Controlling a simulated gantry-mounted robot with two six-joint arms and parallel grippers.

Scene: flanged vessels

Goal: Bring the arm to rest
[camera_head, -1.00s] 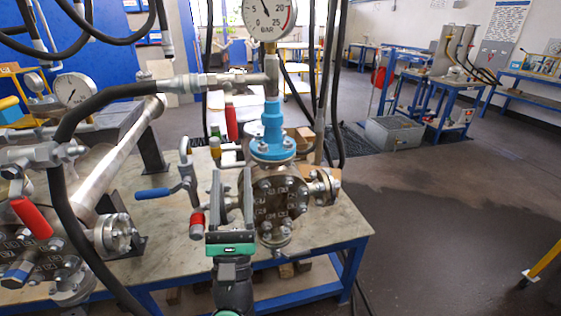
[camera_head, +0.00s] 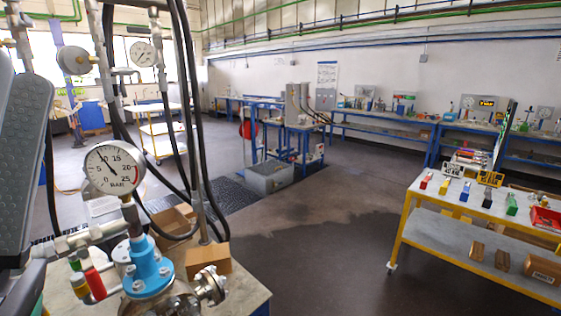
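Neither gripper shows in the head view. A large grey link of my own arm (camera_head: 22,165) fills the left edge, close to the camera. The flanged vessel with a blue neck (camera_head: 145,268) stands upright at the lower left on its bench (camera_head: 252,297), with its lower body cut off by the frame. A round pressure gauge (camera_head: 112,168) sits above it on a metal stem. A red-handled valve (camera_head: 93,278) is beside the blue neck.
Black hoses (camera_head: 190,110) hang behind the vessel. A cardboard box (camera_head: 207,259) sits on the bench. A yellow-framed cart (camera_head: 408,240) with coloured items stands at the right. A grey bin (camera_head: 270,178) is on the floor. The floor between bench and cart (camera_head: 330,270) is clear.

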